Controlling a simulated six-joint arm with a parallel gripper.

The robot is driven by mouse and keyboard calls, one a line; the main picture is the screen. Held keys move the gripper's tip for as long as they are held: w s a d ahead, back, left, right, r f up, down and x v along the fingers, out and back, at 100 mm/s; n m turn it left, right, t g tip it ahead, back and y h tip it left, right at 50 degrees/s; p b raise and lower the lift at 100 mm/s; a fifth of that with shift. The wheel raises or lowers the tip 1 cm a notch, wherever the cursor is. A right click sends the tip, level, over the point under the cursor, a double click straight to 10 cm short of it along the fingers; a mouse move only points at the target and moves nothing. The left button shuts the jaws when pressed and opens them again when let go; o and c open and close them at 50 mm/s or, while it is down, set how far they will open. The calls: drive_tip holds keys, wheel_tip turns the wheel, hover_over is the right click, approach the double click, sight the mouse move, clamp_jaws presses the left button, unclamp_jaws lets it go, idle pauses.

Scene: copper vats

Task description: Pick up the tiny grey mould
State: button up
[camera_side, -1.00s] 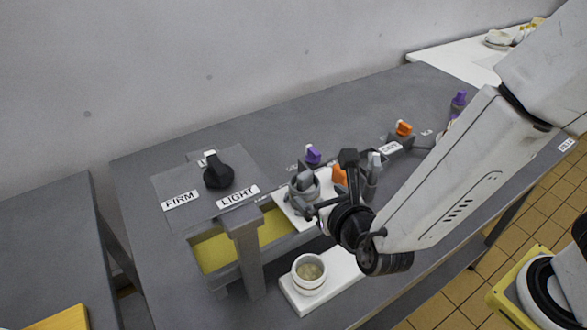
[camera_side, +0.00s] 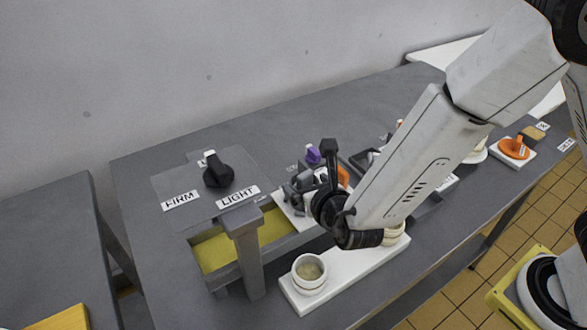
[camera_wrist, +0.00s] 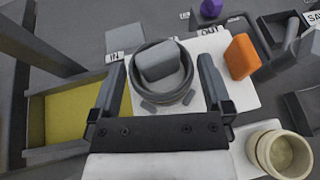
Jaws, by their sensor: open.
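The tiny grey mould (camera_wrist: 134,75) is a round, open ring on a white board in the wrist view, with a paler grey block (camera_wrist: 160,62) inside it. My gripper (camera_wrist: 162,64) is open, with one finger to the left of the mould and one to its right. Both fingers look apart from it; their height relative to its rim is hard to judge. In the side view my gripper (camera_side: 307,186) is over the white board beside the yellow-filled trough, and it partly hides the mould.
A trough with yellow contents (camera_wrist: 70,113) lies left of the mould. An orange block (camera_wrist: 241,57) stands close on the right, with a purple knob (camera_wrist: 210,8) behind. A cream cup (camera_wrist: 284,154) is at lower right. A white cup (camera_side: 309,271) stands on the front board.

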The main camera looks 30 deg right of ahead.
drive_tip(key=shift+x, duration=0.9)
drive_tip(key=c, duration=1.1)
drive_tip(key=shift+r, duration=0.15)
drive_tip(key=shift+r, duration=4.9)
